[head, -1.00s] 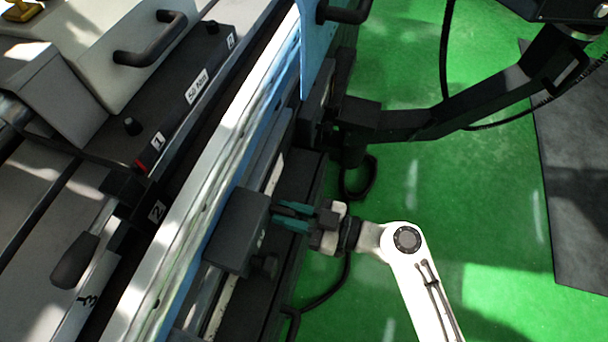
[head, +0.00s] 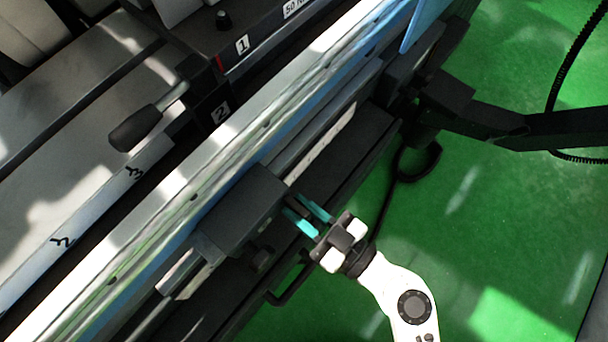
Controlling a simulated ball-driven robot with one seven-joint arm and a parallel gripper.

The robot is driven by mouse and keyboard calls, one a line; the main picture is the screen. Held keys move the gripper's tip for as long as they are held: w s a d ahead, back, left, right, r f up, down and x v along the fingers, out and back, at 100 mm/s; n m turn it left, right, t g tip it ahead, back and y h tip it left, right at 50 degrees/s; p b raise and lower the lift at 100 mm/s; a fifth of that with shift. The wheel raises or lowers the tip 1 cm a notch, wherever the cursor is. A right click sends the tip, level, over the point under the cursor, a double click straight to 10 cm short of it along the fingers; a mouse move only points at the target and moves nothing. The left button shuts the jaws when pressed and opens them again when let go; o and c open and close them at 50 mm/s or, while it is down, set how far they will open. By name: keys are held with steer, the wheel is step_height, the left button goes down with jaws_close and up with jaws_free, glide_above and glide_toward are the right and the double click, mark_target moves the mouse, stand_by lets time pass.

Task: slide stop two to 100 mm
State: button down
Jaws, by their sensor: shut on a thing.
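Stop two, as I take it, is the dark grey block (head: 238,212) on the rail along the machine's front, in the middle of the head view. No number is readable on it. A dark round knob (head: 262,258) sits on its lower side. My gripper (head: 300,213), with teal fingers, reaches it from the right. The fingers are shut at the block's right end, on a small part of it that they mostly hide. A pale scale strip (head: 325,142) shows along the rail to the block's upper right; its markings are too small to read.
A long pale metal edge (head: 225,165) runs diagonally beside the rail. A black arm (head: 510,128) and bracket stand at the upper right. A black looped handle (head: 290,285) lies below my gripper. A dark lever (head: 136,128) is at the left. Green floor (head: 470,240) is open at right.

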steer(key=c, duration=1.1)
jaws_free()
steer(key=b+v, duration=0.3)
steer(key=v, duration=0.7)
steer(key=shift+s+d+b, duration=0.25)
steer(key=shift+d+b, duration=0.05)
steer(key=shift+b, duration=0.05)
